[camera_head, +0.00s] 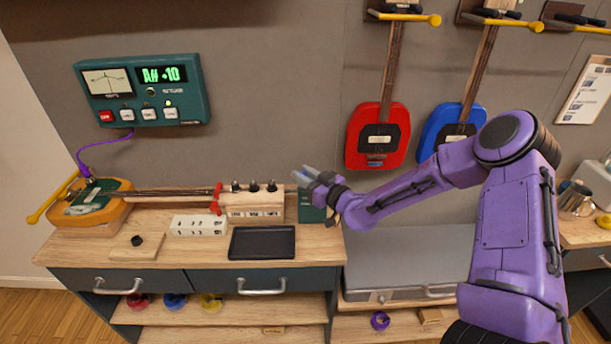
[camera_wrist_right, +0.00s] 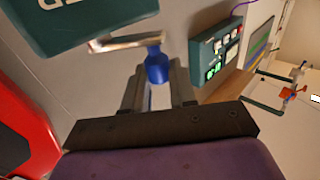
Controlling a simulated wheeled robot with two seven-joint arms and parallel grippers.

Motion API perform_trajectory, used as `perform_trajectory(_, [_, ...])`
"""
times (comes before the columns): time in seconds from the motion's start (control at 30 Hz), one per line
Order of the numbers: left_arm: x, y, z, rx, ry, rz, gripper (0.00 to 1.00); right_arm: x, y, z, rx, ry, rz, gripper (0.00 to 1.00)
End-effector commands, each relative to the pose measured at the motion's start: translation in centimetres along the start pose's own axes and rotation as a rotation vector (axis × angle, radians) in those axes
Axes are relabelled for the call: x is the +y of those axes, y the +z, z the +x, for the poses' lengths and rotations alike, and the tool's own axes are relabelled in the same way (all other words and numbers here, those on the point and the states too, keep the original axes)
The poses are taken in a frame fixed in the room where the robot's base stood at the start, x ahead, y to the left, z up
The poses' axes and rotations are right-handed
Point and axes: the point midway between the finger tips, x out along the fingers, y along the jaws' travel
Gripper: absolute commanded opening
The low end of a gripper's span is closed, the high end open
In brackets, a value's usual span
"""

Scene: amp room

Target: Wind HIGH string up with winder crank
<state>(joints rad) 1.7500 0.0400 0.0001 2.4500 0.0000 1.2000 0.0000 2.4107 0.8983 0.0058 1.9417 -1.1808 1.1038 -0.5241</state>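My right gripper (camera_head: 308,176) is raised above the back right of the workbench, in front of a small dark green box (camera_head: 311,206). In the right wrist view, its fingers (camera_wrist_right: 157,80) stand close on both sides of the blue knob (camera_wrist_right: 157,68) of the winder crank and appear shut on it. The crank's pale arm (camera_wrist_right: 125,42) runs left from the knob. A stringed instrument (camera_head: 100,200) lies on the bench at the left. Its neck leads to a wooden head block (camera_head: 252,202) with three dark tuning posts. I cannot read which is HIGH. My left gripper is out of view.
A green tuner (camera_head: 145,92) on the wall shows A# and 10. A black tray (camera_head: 262,243), a white labelled block (camera_head: 198,225) and a wooden board with a dark knob (camera_head: 135,244) lie on the bench. Red (camera_head: 378,137) and blue (camera_head: 448,125) instruments hang behind my right arm.

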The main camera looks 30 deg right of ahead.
Motion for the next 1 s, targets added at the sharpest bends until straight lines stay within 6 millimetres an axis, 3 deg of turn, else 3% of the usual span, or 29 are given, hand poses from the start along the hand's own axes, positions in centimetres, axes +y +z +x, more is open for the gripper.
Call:
perform_trajectory(0.47, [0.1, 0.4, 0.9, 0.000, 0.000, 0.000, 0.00, -0.1, 0.5, 0.2, -0.005, 0.070, -0.003, 0.00])
perform_trajectory(1.0, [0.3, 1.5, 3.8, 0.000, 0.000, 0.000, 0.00, -0.4, 0.4, 2.6, -0.002, 0.522, -0.010, 0.00])
